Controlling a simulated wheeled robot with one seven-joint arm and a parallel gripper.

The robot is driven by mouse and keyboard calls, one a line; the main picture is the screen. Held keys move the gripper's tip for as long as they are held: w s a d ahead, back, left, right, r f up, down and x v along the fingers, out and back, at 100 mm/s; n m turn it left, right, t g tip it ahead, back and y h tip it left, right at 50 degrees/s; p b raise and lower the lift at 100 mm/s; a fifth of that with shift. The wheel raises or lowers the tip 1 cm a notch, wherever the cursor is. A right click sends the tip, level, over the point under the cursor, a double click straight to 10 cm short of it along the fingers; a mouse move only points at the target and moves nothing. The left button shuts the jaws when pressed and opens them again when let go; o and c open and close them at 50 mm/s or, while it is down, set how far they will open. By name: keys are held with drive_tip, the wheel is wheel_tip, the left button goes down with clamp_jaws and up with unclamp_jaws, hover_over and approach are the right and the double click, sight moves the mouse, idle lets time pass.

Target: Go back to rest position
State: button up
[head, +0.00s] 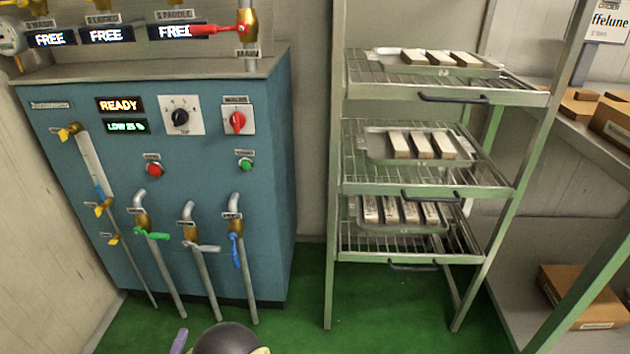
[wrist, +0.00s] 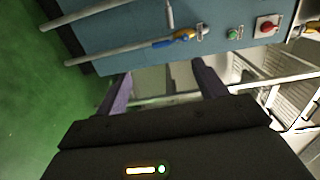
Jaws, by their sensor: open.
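My gripper (wrist: 160,95) shows in the wrist view with its two fingers apart and nothing between them. Beyond the fingers are the blue cabinet and a pale wall. In the head view a dark rounded part of my arm and a purple finger show at the bottom edge, low in front of the blue kettle cabinet (head: 195,190). The gripper is apart from the cabinet and the rack. Most of the arm is out of the head view.
A green rack (head: 335,230) to the right holds trays of pale bars on several shelves. Pipes with a green-handled valve (head: 152,234) and a blue-handled valve (head: 235,250) run down the cabinet front. Cardboard boxes (head: 580,295) stand at the right. Green floor (head: 300,330) is clear.

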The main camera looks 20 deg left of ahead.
drive_tip(key=w+d+r+n+g+y+p, duration=0.1)
drive_tip(key=w+r+n+g, duration=0.15)
drive_tip(key=w+r, duration=0.4)
drive_tip(key=w+d+r+n+g+y+p, duration=0.1)
drive_tip(key=w+d+r+n, duration=0.2)
drive_tip(key=w, duration=0.7)
drive_tip(key=w+d+r+n+g+h+p, duration=0.1)
drive_tip(key=w+d+r+n, duration=0.15)
drive_tip(key=d, duration=0.45)
drive_tip(key=w+d+r+n+g, duration=0.2)
drive_tip(key=w+d+r, duration=0.15)
drive_tip(key=d, duration=0.35)
drive_tip(key=w+d+r+n+g+h+p, duration=0.1)
drive_tip(key=w+d+r+n, duration=0.1)
drive_tip(key=w+d, duration=0.35)
drive_tip(key=s+d+r+n+g+h+p, duration=0.1)
drive_tip(key=s+d, duration=0.1)
drive_tip(key=d, duration=0.6)
drive_tip(key=s+d+r+n+g+h, duration=0.1)
drive_tip(key=s+d+g+h, duration=0.1)
drive_tip(key=d, duration=0.7)
drive_tip(key=s+d+r+g+h+p, duration=0.2)
drive_tip(key=s+d+g+h, duration=0.15)
drive_tip(key=s+d, duration=1.2)
wheel_tip(320, 180, up, 38)
drive_tip(key=w+d+p, duration=0.1)
drive_tip(key=p, duration=3.6)
drive_tip(key=shift+w+r+y, duration=0.15)
drive_tip(key=shift+w+y, duration=0.05)
drive_tip(key=shift+y, duration=0.25)
